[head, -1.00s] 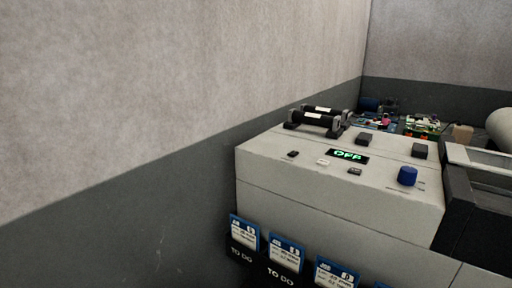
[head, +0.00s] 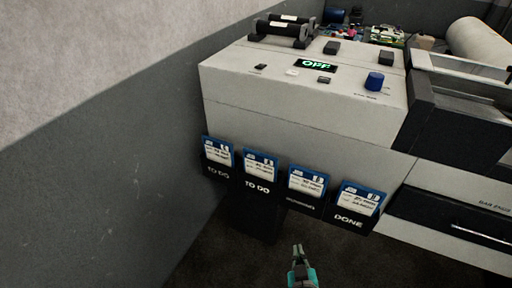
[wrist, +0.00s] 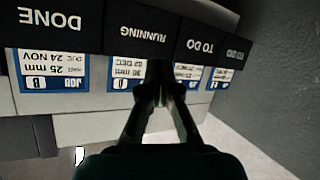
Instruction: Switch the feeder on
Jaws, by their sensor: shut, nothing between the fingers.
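The feeder (head: 300,112) is a light grey cabinet with a sloping control panel on top. Its small display (head: 316,65) reads OFF in green. On the panel are a blue knob (head: 374,81), two dark square blocks behind, and small buttons: a black one (head: 261,67), a white one (head: 292,72) and a dark one (head: 324,80). Their labels are too small to read. My gripper (head: 298,247) is low in front of the cabinet, below the card holders, and shut with nothing held. In the wrist view my gripper (wrist: 160,72) points at the card holders.
Card holders on the cabinet front read TO DO (head: 257,187), TO DO and DONE (head: 348,222); one reads RUNNING (wrist: 143,33) in the wrist view. Each holds a blue-and-white job card. A dark tray (head: 465,110) and drawers lie right. A wall stands close left.

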